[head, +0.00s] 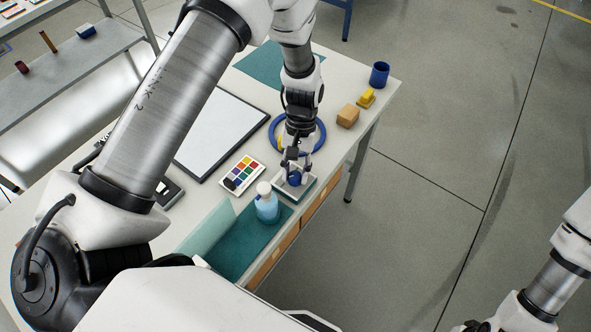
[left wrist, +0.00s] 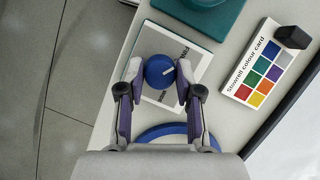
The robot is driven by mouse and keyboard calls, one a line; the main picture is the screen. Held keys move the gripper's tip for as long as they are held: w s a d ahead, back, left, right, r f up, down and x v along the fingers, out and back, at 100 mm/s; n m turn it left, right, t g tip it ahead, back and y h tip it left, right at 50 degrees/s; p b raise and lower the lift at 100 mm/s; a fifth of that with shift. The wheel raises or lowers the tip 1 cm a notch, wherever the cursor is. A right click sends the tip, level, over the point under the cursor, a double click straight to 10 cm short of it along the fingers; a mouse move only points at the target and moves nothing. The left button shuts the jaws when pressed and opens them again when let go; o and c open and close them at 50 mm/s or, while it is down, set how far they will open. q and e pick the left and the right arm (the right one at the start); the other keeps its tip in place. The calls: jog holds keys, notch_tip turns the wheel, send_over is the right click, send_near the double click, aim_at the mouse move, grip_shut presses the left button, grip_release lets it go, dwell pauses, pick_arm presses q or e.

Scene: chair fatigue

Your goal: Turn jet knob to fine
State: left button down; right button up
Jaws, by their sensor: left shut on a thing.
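The blue jet knob (left wrist: 158,72) sits on a light plate (left wrist: 199,67) near the table's edge. A short white pointer line on its top points right and slightly up in the left wrist view. Small dark labels are printed on the plate, one at the upper right and one below the knob, too small to read surely. My left gripper (left wrist: 158,80) is shut on the knob, one fingertip on each side. In the head view the knob (head: 295,180) shows between the fingers of my left gripper (head: 294,176), which reaches down from above. My right gripper is out of view.
A colour card (head: 242,172) and a spray bottle (head: 266,203) on a teal mat (head: 240,255) are close by. A blue ring (head: 322,136) lies behind the gripper. A wooden block (head: 348,116), a yellow object (head: 366,98) and a blue cup (head: 380,74) stand farther back.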

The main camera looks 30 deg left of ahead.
pick_arm(q)
jog(key=c, duration=0.8)
grip_release()
jog(key=v, duration=1.2)
